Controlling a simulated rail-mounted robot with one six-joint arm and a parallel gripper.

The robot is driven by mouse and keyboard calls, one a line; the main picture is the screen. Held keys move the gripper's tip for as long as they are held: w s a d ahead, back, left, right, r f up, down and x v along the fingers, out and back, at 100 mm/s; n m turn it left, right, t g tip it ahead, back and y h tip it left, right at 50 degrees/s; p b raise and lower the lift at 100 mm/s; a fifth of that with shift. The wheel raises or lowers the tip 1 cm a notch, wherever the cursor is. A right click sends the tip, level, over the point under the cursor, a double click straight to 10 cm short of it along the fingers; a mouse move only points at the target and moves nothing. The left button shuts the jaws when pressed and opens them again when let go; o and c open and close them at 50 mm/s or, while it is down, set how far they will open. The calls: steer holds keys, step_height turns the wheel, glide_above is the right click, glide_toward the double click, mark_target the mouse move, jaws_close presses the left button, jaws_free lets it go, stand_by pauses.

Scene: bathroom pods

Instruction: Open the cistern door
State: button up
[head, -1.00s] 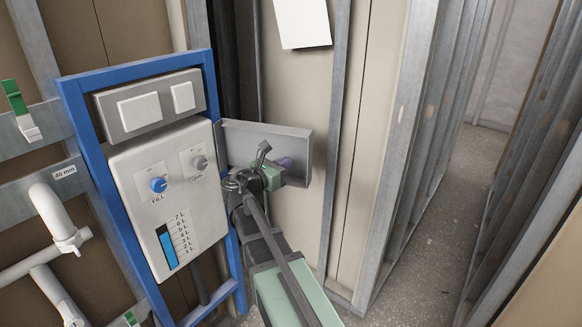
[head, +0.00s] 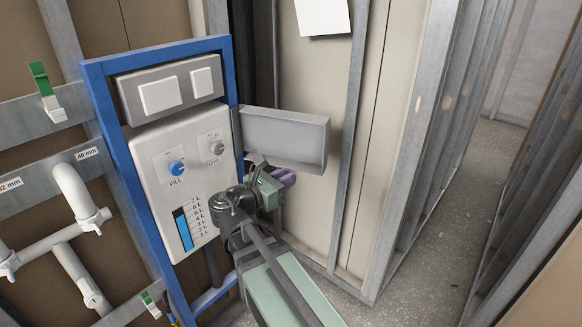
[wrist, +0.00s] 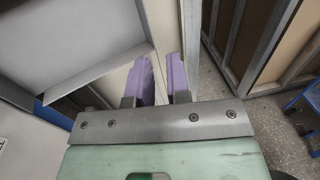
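The cistern door (head: 285,138) is a grey rectangular panel. It stands swung out to the right from the blue-framed cistern unit (head: 165,185), hinged side by the frame. In the wrist view the door (wrist: 75,35) fills the upper left as a pale grey panel with a raised edge. My gripper (head: 284,178) is just below the door's lower edge in the head view. Its purple fingers (wrist: 162,75) have a gap between them and hold nothing. They look apart from the door, but its far side is hidden.
The cistern front has two knobs and a blue level gauge (head: 183,228). A grey plate with two white buttons (head: 174,90) sits above. White pipes (head: 75,195) are at left. Metal studs (head: 405,170) and a wall stand right, with open floor (head: 435,240) beyond.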

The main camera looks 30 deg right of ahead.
steer(key=o, duration=0.3)
steer(key=d+g, duration=0.1)
steer(key=d, duration=0.1)
steer(key=s+d+m, duration=0.1)
steer(key=d, duration=0.1)
steer(key=s+d+g, duration=0.1)
steer(key=d, duration=0.1)
steer(key=shift+d+m+g, duration=0.3)
steer(key=shift+d, duration=0.1)
steer(key=s+d+f+m+g+y, duration=0.25)
steer(key=d+f+y, duration=0.3)
steer(key=d, duration=0.35)
steer(key=s+d+f+m+g+y, duration=0.2)
steer(key=d+f+m+y, duration=0.2)
steer(key=d+f, duration=0.3)
steer(key=m+t+y, duration=0.2)
steer(key=t+y, duration=1.5)
steer(key=y, duration=0.5)
glide_toward(321, 136)
steer(key=w+d+f, duration=0.2)
steer(key=w+d, duration=0.1)
steer(key=shift+h, duration=0.25)
steer(key=x, duration=1)
steer(key=shift+w+a, duration=0.1)
steer(key=shift+a, duration=0.1)
